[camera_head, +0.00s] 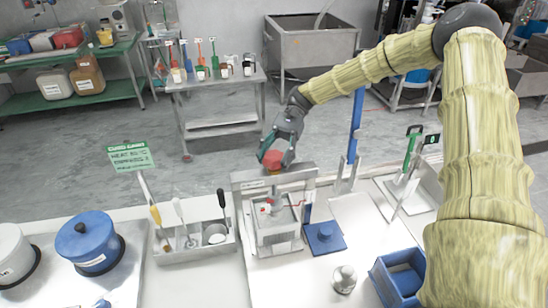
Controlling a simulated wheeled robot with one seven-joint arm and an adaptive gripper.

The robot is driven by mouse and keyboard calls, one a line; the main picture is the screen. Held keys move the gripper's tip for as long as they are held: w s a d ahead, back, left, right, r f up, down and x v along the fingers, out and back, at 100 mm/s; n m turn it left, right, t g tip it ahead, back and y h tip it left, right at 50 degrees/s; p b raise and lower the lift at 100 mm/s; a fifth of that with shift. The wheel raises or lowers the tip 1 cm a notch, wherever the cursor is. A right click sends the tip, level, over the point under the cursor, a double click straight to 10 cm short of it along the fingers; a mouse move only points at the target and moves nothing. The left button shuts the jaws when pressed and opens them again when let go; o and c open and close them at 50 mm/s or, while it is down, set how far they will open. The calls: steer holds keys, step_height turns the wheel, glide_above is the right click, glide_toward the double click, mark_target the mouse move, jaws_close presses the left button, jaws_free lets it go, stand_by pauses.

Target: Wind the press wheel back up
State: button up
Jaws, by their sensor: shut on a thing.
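The press (308,183) stands at the front middle of the bench, a grey metal frame with a crossbar and an open-topped clear-sided box below it. A red round wheel (272,159) sits above the crossbar. My gripper (276,152) reaches down to it from the upper right and is shut on it, its dark fingers either side. The fingers hide part of the wheel. Red parts show inside the press under the crossbar, too small to tell apart. How far the screw is wound cannot be told.
A metal caddy (178,256) with utensils stands left of the press, and a blue lidded pot (88,243) farther left. A blue plate (323,238) lies right of the press. A blue bin (383,278) and small metal piece (344,279) are at front right. A blue post (355,125) rises behind.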

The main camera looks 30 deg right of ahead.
steer(key=n+g+h, duration=0.3)
steer(key=n, duration=0.1)
steer(key=shift+h, duration=0.3)
steer(key=n+g+h, duration=0.2)
steer(key=n+h, duration=0.1)
steer(key=shift+a+h, duration=0.1)
steer(key=shift+h, duration=0.2)
steer(key=n+h, duration=0.4)
steer(key=shift+r, duration=0.1)
steer(key=n+h+p, duration=0.1)
steer(key=n+h, duration=0.2)
steer(key=h, duration=0.1)
steer(key=shift+n+t, duration=0.3)
steer(key=n+t+h+p, duration=0.1)
steer(key=n+t+h, duration=0.2)
steer(key=n+h, duration=0.2)
steer(key=shift+h, duration=0.4)
steer(key=shift+n+t+h+p, duration=0.15)
steer(key=shift+n+t+h, duration=0.55)
steer(key=shift+n+t, duration=0.7)
steer(key=shift+n+t+h+p, duration=0.15)
steer(key=shift+n+t+h, duration=0.55)
steer(key=shift+n+t, duration=0.7)
steer(key=o, duration=1)
steer(key=shift+t, duration=0.3)
